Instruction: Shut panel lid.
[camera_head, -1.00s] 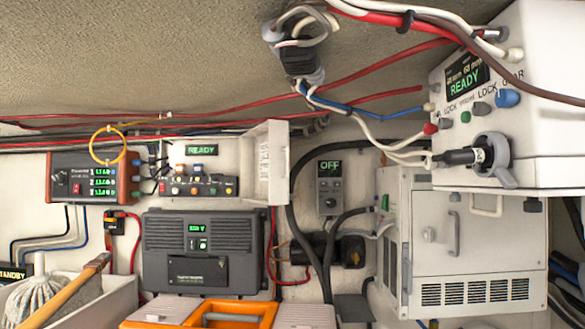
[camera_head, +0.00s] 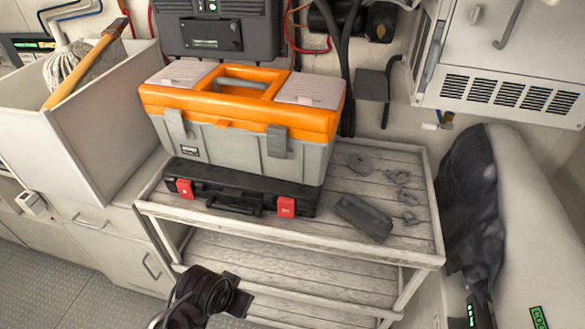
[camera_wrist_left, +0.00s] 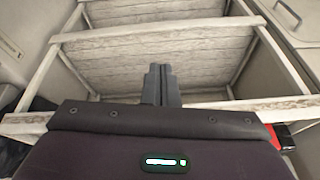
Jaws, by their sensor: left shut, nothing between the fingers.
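The panel and its lid are outside both current views. In the left wrist view, my left gripper (camera_wrist_left: 160,72) is shut and empty, its dark fingers held together in front of the wooden shelf stand (camera_wrist_left: 155,46). In the head view, a dark part of my arm shows low in the picture, in front of the shelf stand (camera_head: 330,243). I cannot make out the fingertips there. My right gripper is in neither view.
An orange and grey toolbox (camera_head: 240,150) sits on a black case (camera_head: 238,205) on the stand. A white bin (camera_head: 100,130) with a mop (camera_head: 75,65) stands left. A vented white cabinet (camera_head: 500,60) hangs upper right. Dark cloth (camera_head: 472,205) drapes below it.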

